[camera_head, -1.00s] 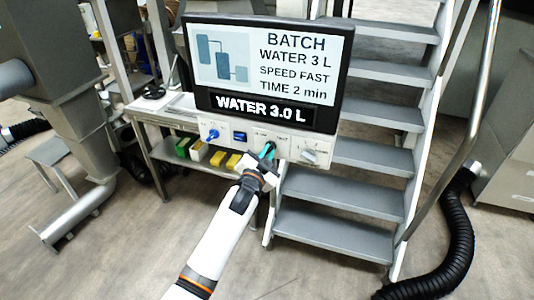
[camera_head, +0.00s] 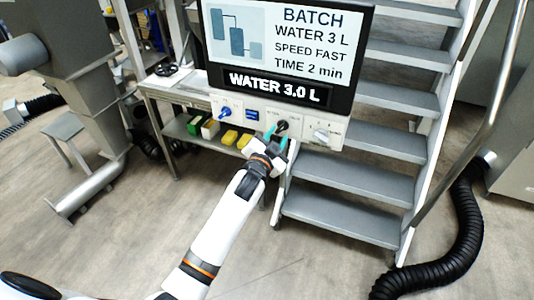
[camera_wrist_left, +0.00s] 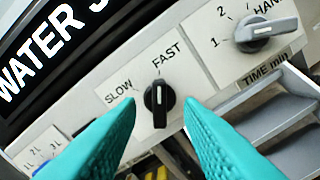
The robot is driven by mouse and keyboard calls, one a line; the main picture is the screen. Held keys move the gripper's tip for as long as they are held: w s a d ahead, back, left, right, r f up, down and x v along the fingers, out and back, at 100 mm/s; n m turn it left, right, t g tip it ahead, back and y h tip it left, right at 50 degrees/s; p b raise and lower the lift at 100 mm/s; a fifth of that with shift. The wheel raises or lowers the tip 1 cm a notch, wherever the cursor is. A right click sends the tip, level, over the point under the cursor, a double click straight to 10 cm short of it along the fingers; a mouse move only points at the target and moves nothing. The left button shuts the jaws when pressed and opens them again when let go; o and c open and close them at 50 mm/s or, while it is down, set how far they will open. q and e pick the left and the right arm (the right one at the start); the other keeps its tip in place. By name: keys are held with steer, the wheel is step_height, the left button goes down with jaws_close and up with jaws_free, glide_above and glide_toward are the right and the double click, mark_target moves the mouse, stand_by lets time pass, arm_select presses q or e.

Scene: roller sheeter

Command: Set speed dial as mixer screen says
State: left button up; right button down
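The mixer screen (camera_head: 282,45) reads BATCH, WATER 3 L, SPEED FAST, TIME 2 min, with WATER 3.0 L below. The black speed dial (camera_wrist_left: 159,100) is on the white panel under it, and also shows in the head view (camera_head: 282,126). In the left wrist view its white line points up, at the FAST mark, away from SLOW. My left gripper (camera_head: 276,136) is open just in front of and below the dial. Its teal fingers (camera_wrist_left: 160,118) are spread on either side, with nothing between them. My right gripper is out of view.
A shelf with green and yellow items (camera_head: 229,137) is below. A black hose (camera_head: 462,240) lies at right.

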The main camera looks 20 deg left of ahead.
arm_select(q)
steer(key=s+b, duration=0.1)
steer(key=s, duration=0.8)
steer(key=shift+s+a, duration=0.15)
steer(key=shift+s, duration=0.2)
steer(key=s+f+n+g, duration=0.1)
steer(key=s+f+g, duration=0.25)
steer(key=f, duration=0.95)
steer(key=s+f+n+g, duration=0.15)
steer(key=s+f, duration=0.35)
steer(key=f, duration=0.7)
steer(key=s+f+g, duration=0.4)
steer(key=f, duration=0.9)
steer(key=s+a+f+n+g, duration=0.1)
steer(key=s+f, duration=0.5)
steer(key=s, duration=0.6)
steer(key=s+a+f+g, duration=0.1)
steer(key=s+f+g, duration=0.3)
steer(key=s, duration=0.7)
steer(key=s+a+f+n+g, duration=0.1)
steer(key=s+f+g, duration=0.2)
steer(key=s+f, duration=0.6)
steer(key=s, duration=0.3)
steer(key=shift+s+a+n+y, duration=0.25)
steer(key=shift+s+n+y, duration=0.05)
steer(key=shift+s+n, duration=0.05)
